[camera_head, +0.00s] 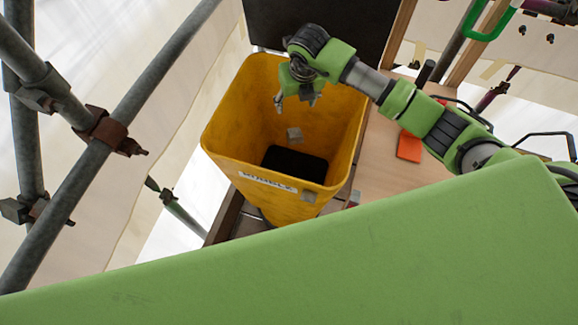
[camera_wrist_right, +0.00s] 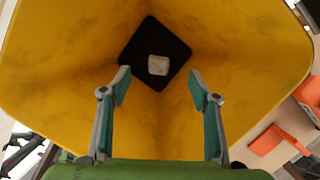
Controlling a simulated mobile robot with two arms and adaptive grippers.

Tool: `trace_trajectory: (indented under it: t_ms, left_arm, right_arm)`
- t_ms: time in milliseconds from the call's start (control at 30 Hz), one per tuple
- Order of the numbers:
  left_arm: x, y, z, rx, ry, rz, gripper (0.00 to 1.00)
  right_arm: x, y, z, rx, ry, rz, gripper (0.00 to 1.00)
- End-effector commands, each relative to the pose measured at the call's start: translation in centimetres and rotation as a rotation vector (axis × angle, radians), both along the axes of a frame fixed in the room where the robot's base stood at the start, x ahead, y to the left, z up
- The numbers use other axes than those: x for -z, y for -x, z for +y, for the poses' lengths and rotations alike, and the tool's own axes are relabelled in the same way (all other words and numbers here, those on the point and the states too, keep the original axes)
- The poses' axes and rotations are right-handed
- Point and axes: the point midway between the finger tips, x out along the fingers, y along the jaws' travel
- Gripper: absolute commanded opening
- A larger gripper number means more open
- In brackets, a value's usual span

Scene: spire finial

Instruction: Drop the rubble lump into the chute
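The rubble lump (camera_head: 294,135) is a small pale grey block inside the yellow chute (camera_head: 222,130), below my right gripper (camera_head: 296,98). In the right wrist view the lump (camera_wrist_right: 158,65) shows against the chute's dark square bottom opening (camera_wrist_right: 143,42). It is clear of the fingers and appears to be in mid-air. My right gripper is over the chute's wide mouth, its two fingers (camera_wrist_right: 159,82) spread apart with nothing between them. The chute has a white label on its front. My left gripper is out of view.
Grey scaffold tubes (camera_head: 120,115) with clamps stand at the left. A wooden deck (camera_head: 375,180) lies right of the chute, with an orange item (camera_head: 409,147) on it. A dark panel (camera_head: 345,25) stands behind the chute. A green ring-like handle (camera_head: 487,35) is at upper right.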

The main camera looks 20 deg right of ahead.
Motion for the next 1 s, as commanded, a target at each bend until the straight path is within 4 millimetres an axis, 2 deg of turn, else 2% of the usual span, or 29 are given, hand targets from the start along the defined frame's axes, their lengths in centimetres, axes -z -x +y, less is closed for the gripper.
trace_trajectory:
  t_ms: [233,367,800,1000]
  left_arm:
    - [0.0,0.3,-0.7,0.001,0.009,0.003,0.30]
    - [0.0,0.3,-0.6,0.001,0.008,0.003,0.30]
    - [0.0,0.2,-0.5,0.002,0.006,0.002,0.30]
    - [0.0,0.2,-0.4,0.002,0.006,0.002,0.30]
  right_arm:
    - [0.0,0.1,0.0,0.000,0.001,0.002,0.56]
    - [-1.0,0.2,0.0,0.000,0.000,-0.001,0.56]
    - [-9.4,2.5,0.0,-0.001,0.000,-0.003,0.56]
    - [-11.3,3.1,0.0,0.000,0.000,-0.001,0.56]
